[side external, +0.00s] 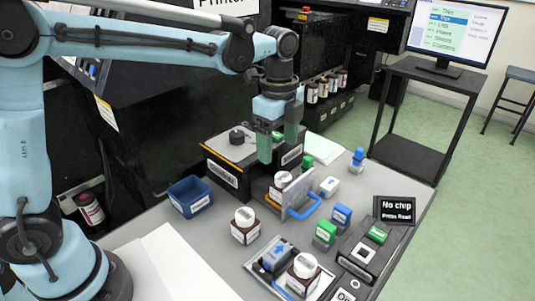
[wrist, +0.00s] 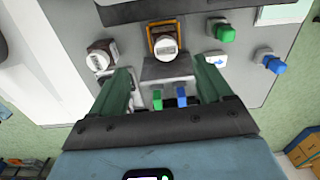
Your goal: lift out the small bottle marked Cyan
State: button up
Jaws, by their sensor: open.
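A small brown bottle with a white cap (side external: 283,180) stands in an orange-edged slot at the front of a black box; it also shows in the wrist view (wrist: 166,46). Its lettering is too small to read, so I cannot tell whether it says Cyan. My gripper (side external: 278,154) hangs above this bottle, apart from it. Its two green fingers are spread with nothing between them, also in the wrist view (wrist: 164,70). A second white-capped bottle (side external: 245,218) stands on the grey table, and a third (side external: 304,268) stands on a metal tray.
A grey plate with a blue handle (side external: 305,208) stands close beside the slot. The black box (side external: 228,178) has a dark knob on top. A blue bin (side external: 190,196) is at left.

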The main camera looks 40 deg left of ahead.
aim_at(283, 176)
jog(key=shift+w+d+f+m, duration=0.2)
jog(key=shift+f+m, duration=0.1)
jog(key=shift+f, duration=0.2)
notch_tip(283, 176, down, 6)
jog(key=shift+f, duration=0.1)
jog(key=shift+w+d+f, duration=0.15)
jog(key=shift+f, duration=1.15)
jog(key=shift+w+d+f, duration=0.1)
jog(key=shift+w+f, duration=0.05)
jog(key=shift+f, duration=1.15)
jog(key=c, duration=1.1)
jog(key=shift+c, duration=0.2)
notch_tip(283, 176, up, 10)
jog(key=shift+r, duration=0.15)
